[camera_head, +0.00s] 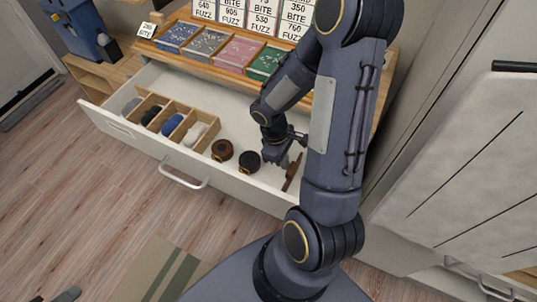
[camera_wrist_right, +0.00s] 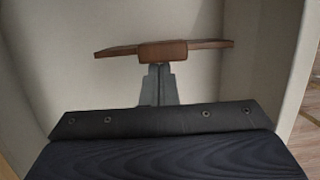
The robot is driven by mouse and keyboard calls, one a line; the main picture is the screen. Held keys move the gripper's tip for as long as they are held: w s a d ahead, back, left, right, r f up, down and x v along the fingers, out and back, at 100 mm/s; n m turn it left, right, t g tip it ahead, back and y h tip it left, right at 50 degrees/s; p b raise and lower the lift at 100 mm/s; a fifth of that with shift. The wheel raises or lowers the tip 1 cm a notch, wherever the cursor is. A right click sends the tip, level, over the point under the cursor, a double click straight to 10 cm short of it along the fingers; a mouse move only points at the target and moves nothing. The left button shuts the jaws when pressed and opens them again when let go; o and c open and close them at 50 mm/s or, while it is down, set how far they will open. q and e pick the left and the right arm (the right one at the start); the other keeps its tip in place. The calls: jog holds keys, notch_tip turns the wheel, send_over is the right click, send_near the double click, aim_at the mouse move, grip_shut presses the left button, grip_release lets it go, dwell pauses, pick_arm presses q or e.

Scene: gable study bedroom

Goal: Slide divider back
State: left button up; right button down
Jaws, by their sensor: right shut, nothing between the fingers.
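The divider (camera_head: 292,172) is a thin reddish-brown wooden piece standing inside the open white drawer (camera_head: 135,128), towards its right end. In the right wrist view the divider (camera_wrist_right: 205,45) spans across the drawer, with a thicker block at its middle. My right gripper (camera_head: 284,160) reaches down into the drawer just left of the divider. Its fingers (camera_wrist_right: 158,72) are shut and empty, with the tips right at the lower edge of the block; whether they touch it I cannot tell. My left gripper is not in view.
A dark brown roll (camera_head: 222,150) and a black roll (camera_head: 249,161) lie left of my right gripper. A wooden organizer (camera_head: 178,107) with several rolled items fills the drawer's left part. A tray of coloured packets (camera_head: 238,53) stands above. A white cabinet (camera_head: 460,150) stands at the right.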

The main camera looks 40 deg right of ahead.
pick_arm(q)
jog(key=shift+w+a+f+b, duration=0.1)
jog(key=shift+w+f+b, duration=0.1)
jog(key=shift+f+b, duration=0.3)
pick_arm(e)
jog(key=s+d, duration=0.3)
jog(key=s, duration=0.5)
jog(key=shift+s+d, duration=0.25)
jog(key=shift+s, duration=0.05)
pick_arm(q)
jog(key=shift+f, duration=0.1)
